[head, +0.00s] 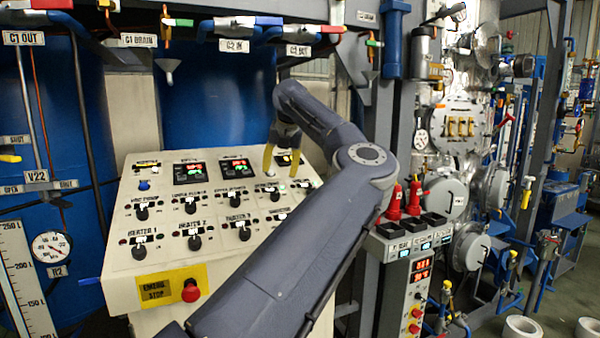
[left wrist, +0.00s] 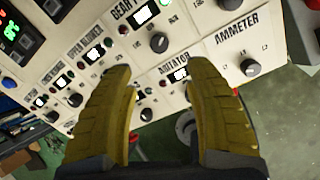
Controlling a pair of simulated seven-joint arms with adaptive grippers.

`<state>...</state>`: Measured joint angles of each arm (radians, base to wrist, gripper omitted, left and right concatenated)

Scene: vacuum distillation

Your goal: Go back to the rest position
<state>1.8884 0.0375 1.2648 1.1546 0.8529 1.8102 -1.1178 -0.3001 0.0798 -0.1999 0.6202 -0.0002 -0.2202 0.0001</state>
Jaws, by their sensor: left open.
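My left gripper (head: 281,163) has yellow fingers and hangs in front of the upper right part of a sloped white control panel (head: 160,255). In the left wrist view the two ridged fingers (left wrist: 160,78) stand apart with nothing between them. Beyond them are the panel's black knobs, including one under the AMMETER label (left wrist: 250,68) and one under the GEAR label (left wrist: 158,42). I cannot tell from these views whether the fingertips touch the panel. My left arm hides the panel's lower right part in the head view. My right gripper is not in view.
A red emergency stop button (head: 191,291) sits at the panel's lower front. A tall narrow control box (head: 418,270) with red lights and two red bottles (head: 404,200) stand right of my arm. Labelled valves and pipes (head: 235,25) run above the panel. Pipework crowds the right.

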